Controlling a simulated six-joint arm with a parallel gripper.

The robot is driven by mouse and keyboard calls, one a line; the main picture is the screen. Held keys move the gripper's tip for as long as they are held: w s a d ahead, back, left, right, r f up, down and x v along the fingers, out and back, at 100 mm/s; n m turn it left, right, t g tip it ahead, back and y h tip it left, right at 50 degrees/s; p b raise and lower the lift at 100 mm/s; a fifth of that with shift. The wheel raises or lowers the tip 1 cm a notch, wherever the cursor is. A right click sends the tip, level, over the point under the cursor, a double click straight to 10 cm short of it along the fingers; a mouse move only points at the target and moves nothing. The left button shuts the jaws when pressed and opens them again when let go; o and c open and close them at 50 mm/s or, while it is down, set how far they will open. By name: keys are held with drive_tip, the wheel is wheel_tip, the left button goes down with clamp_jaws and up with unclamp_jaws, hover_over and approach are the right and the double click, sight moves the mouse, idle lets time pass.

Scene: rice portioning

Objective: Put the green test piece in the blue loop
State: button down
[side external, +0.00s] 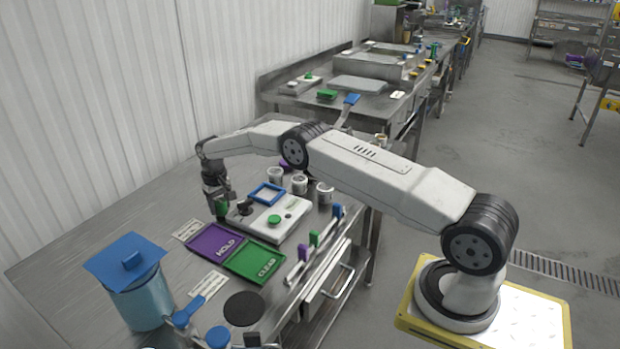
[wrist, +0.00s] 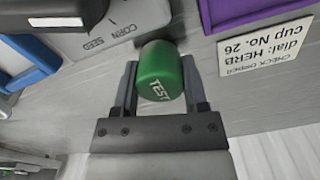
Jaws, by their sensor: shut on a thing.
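The green test piece (wrist: 160,72) is a small cylinder marked TEST, held between the two fingers of my gripper (wrist: 160,90) in the wrist view. In the side view the green piece (side external: 221,208) shows under my gripper (side external: 219,200), beside the left end of the light grey device. I cannot tell whether it touches the table. The blue loop (side external: 266,193) is a square blue frame at the back of that device, to the right of my gripper. Part of a blue frame (wrist: 32,62) also shows at the left of the wrist view.
The grey device (side external: 290,208) has a green button (side external: 274,219) and a dark knob. A purple HOLD tray (side external: 213,241) and a green CLEAR tray (side external: 256,262) lie in front. Several small cups stand behind. A printed card (wrist: 265,48) lies right of the piece.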

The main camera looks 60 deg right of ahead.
sight(219, 201)
drive_tip(key=shift+f, duration=0.25)
drive_tip(key=shift+f, duration=0.15)
drive_tip(key=shift+c, duration=0.6)
unclamp_jaws()
wheel_tip(219, 201, up, 12)
idle(0.3)
idle(0.4)
drive_tip(key=shift+r, duration=0.2)
